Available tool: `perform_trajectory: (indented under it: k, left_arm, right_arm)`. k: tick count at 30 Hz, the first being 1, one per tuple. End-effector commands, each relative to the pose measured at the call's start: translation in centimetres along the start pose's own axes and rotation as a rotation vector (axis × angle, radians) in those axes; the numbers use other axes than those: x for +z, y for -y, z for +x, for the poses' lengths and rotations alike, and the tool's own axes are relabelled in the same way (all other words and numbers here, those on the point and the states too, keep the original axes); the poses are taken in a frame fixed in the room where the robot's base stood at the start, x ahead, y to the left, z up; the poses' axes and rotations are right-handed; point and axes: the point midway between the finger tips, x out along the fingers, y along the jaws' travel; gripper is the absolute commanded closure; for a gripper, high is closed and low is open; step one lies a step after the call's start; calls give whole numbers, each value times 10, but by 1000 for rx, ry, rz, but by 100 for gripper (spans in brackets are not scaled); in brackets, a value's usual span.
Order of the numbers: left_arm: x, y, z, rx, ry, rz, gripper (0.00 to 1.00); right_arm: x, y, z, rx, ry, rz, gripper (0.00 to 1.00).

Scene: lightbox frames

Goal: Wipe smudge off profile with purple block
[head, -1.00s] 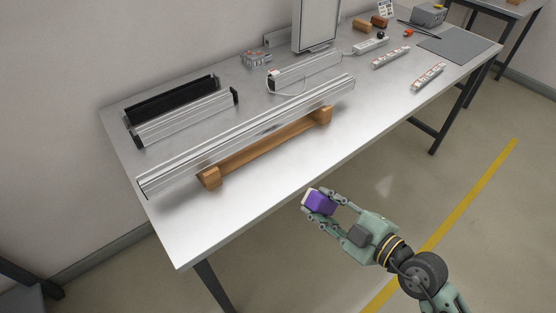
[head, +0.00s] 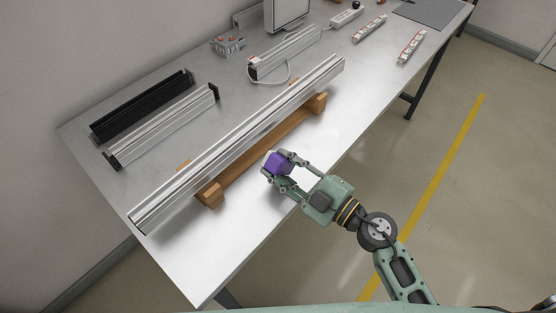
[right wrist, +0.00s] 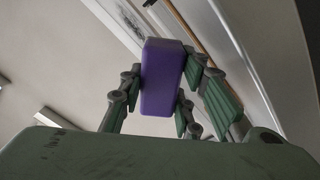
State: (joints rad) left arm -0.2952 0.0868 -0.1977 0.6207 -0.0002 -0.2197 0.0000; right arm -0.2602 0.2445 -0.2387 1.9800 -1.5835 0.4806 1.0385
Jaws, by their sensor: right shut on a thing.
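A long silver aluminium profile (head: 240,140) lies across a wooden cradle (head: 262,151) on the metal table. In the head view the block looks apart from the profile. In the right wrist view the purple block (right wrist: 162,78) stands between the green-padded fingers. I cannot make out a smudge on the profile. My left gripper is out of view.
Behind the profile lie a black heat-sink-like bar (head: 142,107) and a shorter silver profile piece (head: 165,127). Power strips (head: 411,47) lie at the right. The table's front strip is bare.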

Motion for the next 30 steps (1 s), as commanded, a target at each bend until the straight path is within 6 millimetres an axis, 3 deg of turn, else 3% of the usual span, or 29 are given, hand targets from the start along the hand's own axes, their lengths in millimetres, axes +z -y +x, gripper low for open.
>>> perform_trajectory:
  k: [15,30]
  left_arm:
    - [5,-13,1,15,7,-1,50]
    - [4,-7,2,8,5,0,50]
  right_arm:
    - [0,-1,49,1,-1,0,90]
    - [-1,0,56,0,-1,-1,90]
